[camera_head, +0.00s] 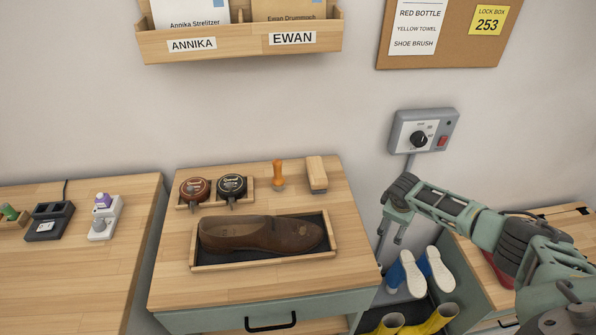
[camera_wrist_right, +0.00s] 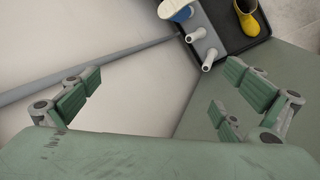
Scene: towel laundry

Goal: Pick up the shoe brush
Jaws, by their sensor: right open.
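My right gripper (camera_head: 391,238) hangs just right of the cabinet, apart from the brush and pointing downward. In the right wrist view my right gripper (camera_wrist_right: 165,98) is open, with nothing between its fingers. The brush does not show there. My left gripper is not in view.
A brown shoe (camera_head: 262,234) lies in a dark-lined tray (camera_head: 206,266). Two round polish tins (camera_head: 232,186) sit on the left. Blue-and-white boots (camera_head: 413,273) and yellow boots (camera_head: 436,319) are low on the right. A grey control box (camera_head: 424,131) is on the wall.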

